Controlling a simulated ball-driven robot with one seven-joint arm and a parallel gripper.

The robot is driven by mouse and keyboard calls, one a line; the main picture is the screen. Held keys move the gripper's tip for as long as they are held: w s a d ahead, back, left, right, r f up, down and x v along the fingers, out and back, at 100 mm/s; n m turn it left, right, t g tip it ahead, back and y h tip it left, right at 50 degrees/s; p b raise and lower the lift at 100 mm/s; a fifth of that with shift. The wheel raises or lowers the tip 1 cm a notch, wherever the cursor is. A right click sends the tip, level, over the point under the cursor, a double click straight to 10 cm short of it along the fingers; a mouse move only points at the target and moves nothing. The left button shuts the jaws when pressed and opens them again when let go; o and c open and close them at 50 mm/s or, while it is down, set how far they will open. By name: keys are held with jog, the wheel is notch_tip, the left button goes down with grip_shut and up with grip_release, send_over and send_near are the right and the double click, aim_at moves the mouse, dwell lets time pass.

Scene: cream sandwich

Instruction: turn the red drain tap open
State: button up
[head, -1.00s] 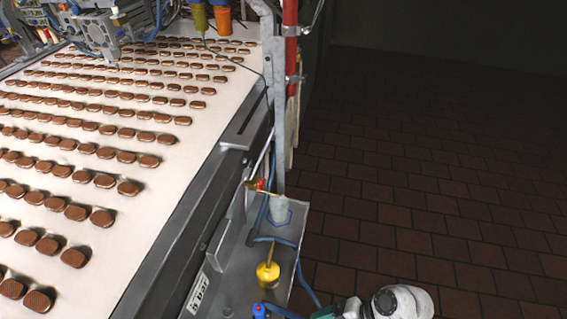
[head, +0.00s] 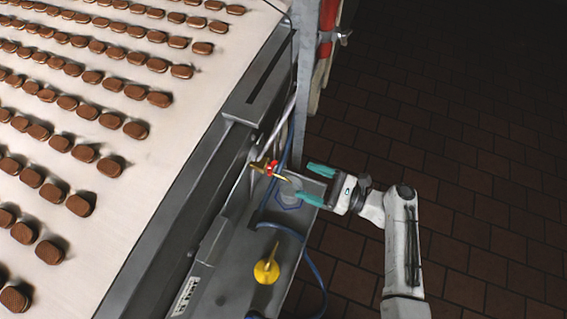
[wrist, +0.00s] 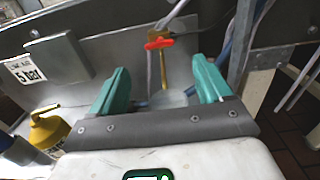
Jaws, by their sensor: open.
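The red drain tap (head: 271,167) is a small red handle on a brass fitting at the side of the conveyor machine. In the wrist view the red handle (wrist: 160,44) shows near the top, centred between the fingers, lying roughly crosswise. My gripper (head: 314,184) has teal fingers and is open and empty, to the right of the tap and apart from it. In the wrist view my gripper (wrist: 160,72) has its fingers spread on either side, with the handle beyond them. Nothing hides the handle.
A yellow oil can (head: 266,271) stands on the metal ledge below the tap; it also shows in the wrist view (wrist: 48,130). Blue hoses (head: 314,270) run along the ledge. A grey post (head: 308,85) rises behind. The conveyor (head: 150,185) carries many biscuits. Floor at right is clear.

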aim_at(271, 168)
jog(key=x, duration=0.8)
jog(key=shift+w+a, duration=0.1)
jog(key=shift+a, duration=0.25)
jog(key=c, duration=1)
jog(key=shift+f, duration=0.1)
jog(key=shift+c, duration=0.2)
